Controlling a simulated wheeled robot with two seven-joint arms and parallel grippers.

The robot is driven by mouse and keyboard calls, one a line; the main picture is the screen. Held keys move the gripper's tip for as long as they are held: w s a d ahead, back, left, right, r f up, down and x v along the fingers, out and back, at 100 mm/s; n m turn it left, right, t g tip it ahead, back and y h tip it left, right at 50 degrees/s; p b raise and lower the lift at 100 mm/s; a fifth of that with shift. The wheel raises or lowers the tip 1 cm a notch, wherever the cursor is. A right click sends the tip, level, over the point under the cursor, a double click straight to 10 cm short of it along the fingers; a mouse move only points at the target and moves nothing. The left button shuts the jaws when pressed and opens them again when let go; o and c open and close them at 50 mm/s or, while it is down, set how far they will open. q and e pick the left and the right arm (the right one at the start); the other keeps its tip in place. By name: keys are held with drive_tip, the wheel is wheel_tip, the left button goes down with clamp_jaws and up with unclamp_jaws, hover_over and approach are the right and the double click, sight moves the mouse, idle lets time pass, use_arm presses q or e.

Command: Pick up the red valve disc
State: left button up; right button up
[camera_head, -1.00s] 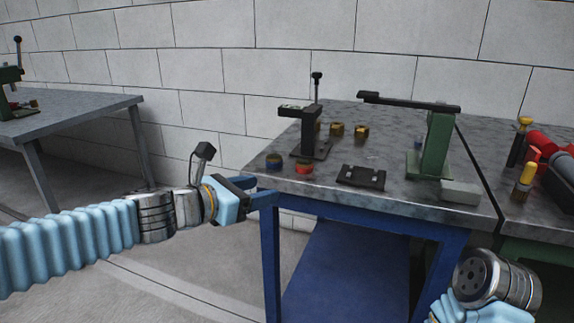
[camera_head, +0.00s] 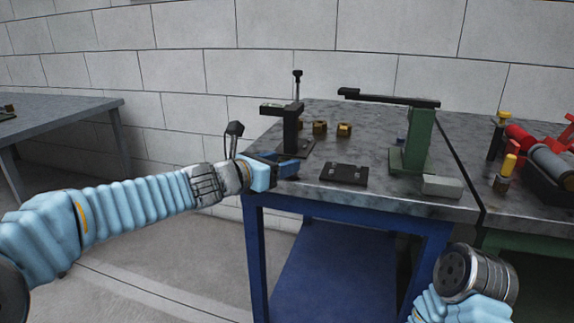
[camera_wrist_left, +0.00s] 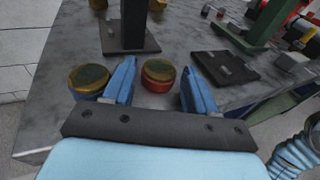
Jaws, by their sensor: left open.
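In the left wrist view the red valve disc (camera_wrist_left: 158,82), with a brownish-yellow top, stands on the grey metal table (camera_wrist_left: 205,35). My left gripper (camera_wrist_left: 160,82) is open, its two blue fingers on either side of the disc. I cannot tell whether they touch it. In the head view my left gripper (camera_head: 286,164) is over the table's front left corner and hides the red disc. A similar blue disc (camera_wrist_left: 88,82) stands just outside the left finger. My right gripper is not in view; only my right arm's metal end shows.
A black stand (camera_head: 290,130) rises just behind the discs. A flat black plate (camera_head: 344,174) lies to the right. A green lever press (camera_head: 412,145) and a grey block (camera_head: 442,186) are further right. Small brass pieces (camera_head: 320,127) stand at the back.

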use_arm(q)
drive_tip(key=shift+w+d, duration=0.2)
drive_tip(key=c, duration=1)
